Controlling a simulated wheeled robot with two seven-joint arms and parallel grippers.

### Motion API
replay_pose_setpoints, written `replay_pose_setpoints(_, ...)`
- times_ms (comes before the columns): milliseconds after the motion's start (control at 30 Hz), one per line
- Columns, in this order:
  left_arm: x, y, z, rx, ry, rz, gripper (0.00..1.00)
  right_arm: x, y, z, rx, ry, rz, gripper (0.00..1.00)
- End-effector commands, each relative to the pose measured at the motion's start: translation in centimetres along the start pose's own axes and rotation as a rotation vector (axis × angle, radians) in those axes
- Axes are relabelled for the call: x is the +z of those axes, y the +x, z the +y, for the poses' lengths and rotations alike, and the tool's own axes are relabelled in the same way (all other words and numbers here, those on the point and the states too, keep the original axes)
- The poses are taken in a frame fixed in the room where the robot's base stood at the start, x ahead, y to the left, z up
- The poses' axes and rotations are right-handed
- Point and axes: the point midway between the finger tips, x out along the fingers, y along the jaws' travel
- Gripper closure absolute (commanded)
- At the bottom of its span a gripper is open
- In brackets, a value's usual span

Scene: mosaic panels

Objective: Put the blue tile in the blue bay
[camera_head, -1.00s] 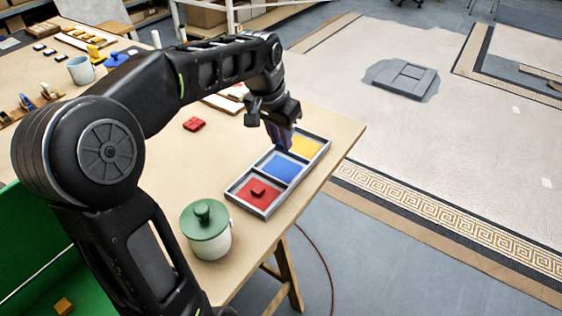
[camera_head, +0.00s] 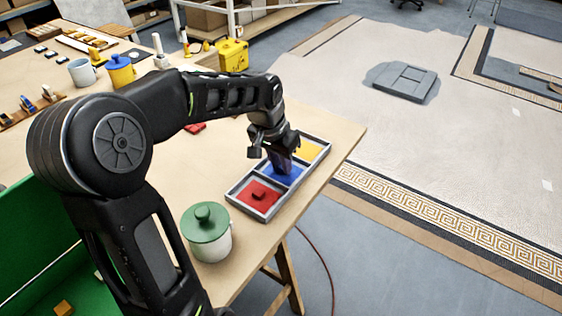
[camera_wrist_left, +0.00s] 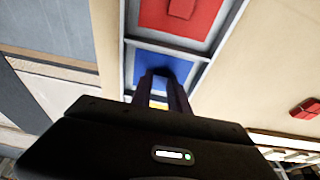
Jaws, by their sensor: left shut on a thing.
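The tray (camera_head: 233,193) has three bays in a row near the table's right edge. The blue bay (camera_head: 290,177) is in the middle, between the red bay (camera_head: 262,205) and the yellow bay (camera_head: 311,149). My left gripper (camera_head: 281,164) points down at the blue bay, its fingers low over it. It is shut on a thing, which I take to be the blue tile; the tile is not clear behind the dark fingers. In the left wrist view the fingers reach over the blue bay (camera_wrist_left: 148,67). My right gripper is not in view.
A red tile (camera_head: 258,194) lies in the red bay, and another red piece (camera_head: 195,128) lies on the table behind my arm. A green-lidded jar (camera_head: 207,233) stands in front of the tray. The table edge and floor lie close on the tray's right.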

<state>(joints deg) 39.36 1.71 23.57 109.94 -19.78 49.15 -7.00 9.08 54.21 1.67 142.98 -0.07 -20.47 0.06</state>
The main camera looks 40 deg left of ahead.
Motion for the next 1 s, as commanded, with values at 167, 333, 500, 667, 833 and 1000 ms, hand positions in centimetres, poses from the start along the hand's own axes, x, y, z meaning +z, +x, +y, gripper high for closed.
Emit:
replay_pose_setpoints(167, 0.0, 0.1, 0.0, 0.0, 0.0, 0.0, 1.0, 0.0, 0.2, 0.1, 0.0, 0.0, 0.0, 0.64)
replay_pose_setpoints(333, 0.1, 0.3, 0.0, 0.0, 0.0, 0.0, 0.73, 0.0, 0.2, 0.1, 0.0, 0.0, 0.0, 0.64)
replay_pose_setpoints(500, 0.1, 0.3, 0.0, 0.0, 0.0, 0.0, 0.59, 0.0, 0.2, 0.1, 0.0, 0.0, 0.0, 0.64)
replay_pose_setpoints(667, 0.1, 0.3, 0.0, 0.0, 0.0, 0.0, 0.58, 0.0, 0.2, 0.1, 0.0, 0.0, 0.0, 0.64)
replay_pose_setpoints(833, 0.0, 0.0, 0.0, 0.0, 0.0, 0.0, 0.58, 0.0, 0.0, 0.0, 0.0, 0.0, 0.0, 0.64)
replay_pose_setpoints(1000, -0.1, -1.4, -0.1, -0.002, 0.0, 0.003, 0.58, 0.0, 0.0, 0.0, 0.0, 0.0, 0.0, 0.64)
